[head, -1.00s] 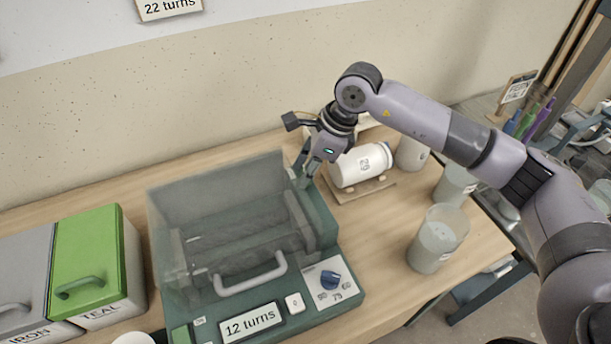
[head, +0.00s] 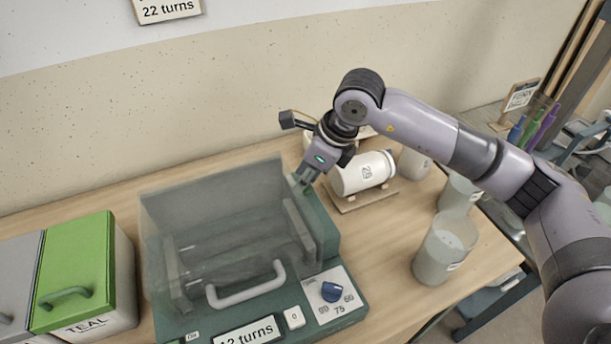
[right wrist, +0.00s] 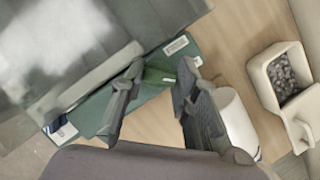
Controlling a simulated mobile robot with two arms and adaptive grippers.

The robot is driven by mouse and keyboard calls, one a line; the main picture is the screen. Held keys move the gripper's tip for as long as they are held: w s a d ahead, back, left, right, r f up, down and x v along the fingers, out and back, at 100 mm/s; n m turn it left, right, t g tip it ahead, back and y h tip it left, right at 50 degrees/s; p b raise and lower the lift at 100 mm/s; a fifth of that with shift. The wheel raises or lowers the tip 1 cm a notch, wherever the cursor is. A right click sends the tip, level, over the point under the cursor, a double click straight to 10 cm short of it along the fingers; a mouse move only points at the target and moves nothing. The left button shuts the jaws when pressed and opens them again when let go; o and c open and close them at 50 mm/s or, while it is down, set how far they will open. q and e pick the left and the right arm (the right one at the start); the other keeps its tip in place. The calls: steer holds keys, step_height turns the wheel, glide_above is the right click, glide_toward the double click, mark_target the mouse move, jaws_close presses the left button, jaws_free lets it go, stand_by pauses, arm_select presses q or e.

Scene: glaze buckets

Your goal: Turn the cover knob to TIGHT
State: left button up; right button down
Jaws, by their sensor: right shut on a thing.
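The green jar mill (head: 322,232) stands on the bench with its clear cover (head: 215,205) down over the rollers. My right gripper (head: 303,180) reaches down at the mill's back right corner. In the right wrist view its two fingers (right wrist: 162,72) stand on either side of a green knob (right wrist: 160,77), which I take for the cover knob, and are shut on it. A small white label (right wrist: 177,45) lies just beyond the knob; its words are too small to read. In the head view my gripper hides the knob. My left gripper is not in view.
A white jar (head: 362,172) lies on a wooden cradle right of the gripper. A clear container (head: 444,246) stands near the bench's right edge. A blue dial (head: 331,292) is on the mill's front panel. A green-lidded TEAL bin (head: 75,270) stands at left.

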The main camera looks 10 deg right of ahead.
steer(key=c, duration=1.2)
jaws_free()
steer(key=shift+c, duration=0.2)
steer(key=v, duration=0.8)
steer(key=shift+w+d, duration=0.1)
